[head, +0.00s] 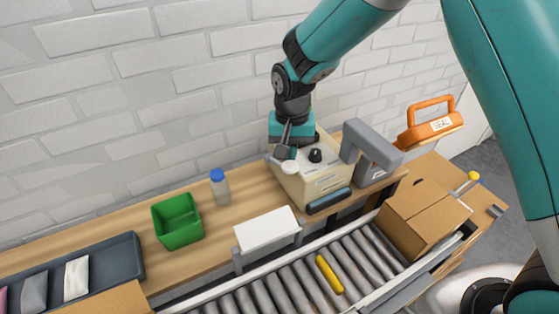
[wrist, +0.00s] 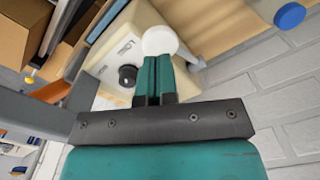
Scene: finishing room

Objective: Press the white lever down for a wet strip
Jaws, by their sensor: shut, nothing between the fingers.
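The cream dispenser machine (head: 325,186) stands on the bench against the wall, with a black dial on top. It also shows in the wrist view (wrist: 107,66). The white lever's round end (head: 289,167) is at the machine's left side; in the wrist view the white end (wrist: 158,40) sits just beyond my fingertips. My gripper (head: 287,153) is shut and empty, its fingertips right by the lever end. In the wrist view its teal fingers (wrist: 154,60) overlap the lever's lower edge. I cannot tell whether they touch it. No strip shows at the machine's dark front (head: 328,201).
A grey arch-shaped stand (head: 370,145) is close at the machine's right. A cardboard box (head: 420,215) and a yellow marker (head: 329,274) are on the roller conveyor. A blue-capped bottle (head: 220,187), green bin (head: 178,222) and white plate (head: 266,229) are left of the machine.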

